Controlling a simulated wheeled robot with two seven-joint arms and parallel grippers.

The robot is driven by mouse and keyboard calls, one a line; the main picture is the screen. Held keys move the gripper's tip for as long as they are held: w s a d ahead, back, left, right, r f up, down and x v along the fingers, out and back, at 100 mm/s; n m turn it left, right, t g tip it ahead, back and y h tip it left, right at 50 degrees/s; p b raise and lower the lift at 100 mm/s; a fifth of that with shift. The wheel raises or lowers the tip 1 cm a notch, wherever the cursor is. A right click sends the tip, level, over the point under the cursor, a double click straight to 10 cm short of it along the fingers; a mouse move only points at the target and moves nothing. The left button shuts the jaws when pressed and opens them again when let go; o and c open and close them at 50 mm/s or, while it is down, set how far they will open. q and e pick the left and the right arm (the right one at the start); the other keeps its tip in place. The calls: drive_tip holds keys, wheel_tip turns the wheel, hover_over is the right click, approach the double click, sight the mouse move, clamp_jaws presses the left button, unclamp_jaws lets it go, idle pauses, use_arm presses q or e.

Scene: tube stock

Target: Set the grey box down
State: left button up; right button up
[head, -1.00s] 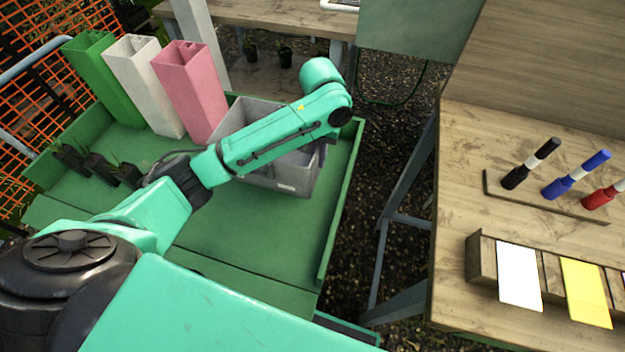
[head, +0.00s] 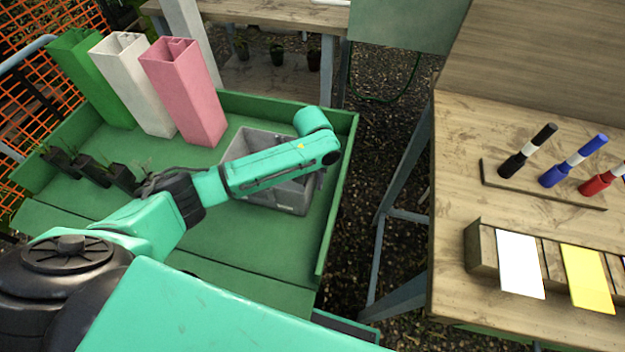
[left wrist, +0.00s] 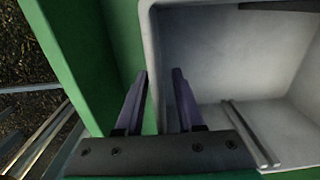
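The grey box (head: 283,202) is an open-topped bin on the right part of the green trolley bed (head: 225,238). It looks level, with its base at the bed. My left arm reaches across it, and my left gripper is hidden behind the arm in the head view. In the left wrist view my left gripper (left wrist: 160,75) straddles one wall of the grey box (left wrist: 225,60), one finger outside and one inside. A gap shows between the fingers, with a green strip beside the wall, so the fingers look open. My right gripper is out of view.
Green (head: 95,85), white (head: 135,85) and pink (head: 185,95) square tubes stand at the trolley's back left. Small potted plants (head: 90,168) line its left side. A wooden table (head: 460,190) with markers and cards stands at right. The trolley's front bed is clear.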

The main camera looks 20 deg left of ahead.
use_arm(q)
wheel_tip(320, 180, up, 12)
drive_tip(key=shift+f+p, duration=0.1)
drive_tip(key=shift+p, duration=0.7)
drive_tip(key=shift+r, duration=0.25)
drive_tip(key=shift+f, duration=0.1)
